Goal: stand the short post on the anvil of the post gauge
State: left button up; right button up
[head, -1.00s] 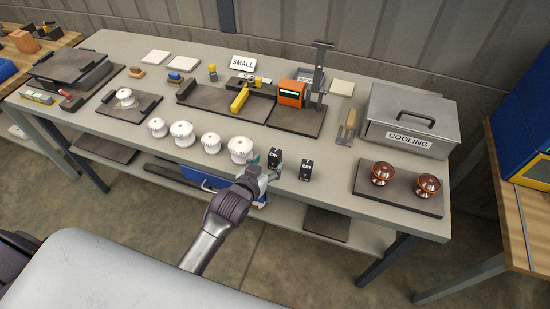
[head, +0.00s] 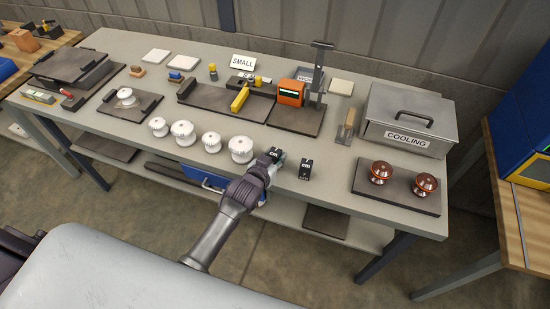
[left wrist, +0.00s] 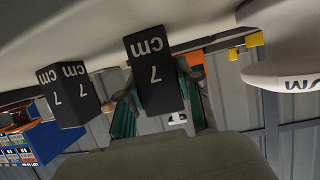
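Two black posts stand upright at the table's front edge: a left post (head: 275,153) and a right post (head: 305,169). In the left wrist view both carry a white "7 cm" label, on the nearer post (left wrist: 155,70) and on the other post (left wrist: 70,95). I cannot tell which is shorter. My left gripper (head: 277,159) is at the left post, with its fingers open either side of it; contact is not clear. The post gauge, with a grey column (head: 318,80) and an orange readout (head: 291,93), stands at the back on a dark base (head: 295,120). Its anvil is not clear.
Several white insulators (head: 241,149) stand left of my gripper. A dark board (head: 395,195) with two brown insulators lies at right, below the grey "COOLING" box (head: 410,115). A brush (head: 346,128) lies between box and gauge. Table between posts and gauge is clear.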

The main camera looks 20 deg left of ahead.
pick_arm(q)
grip_shut()
jog(key=shift+r, duration=0.25)
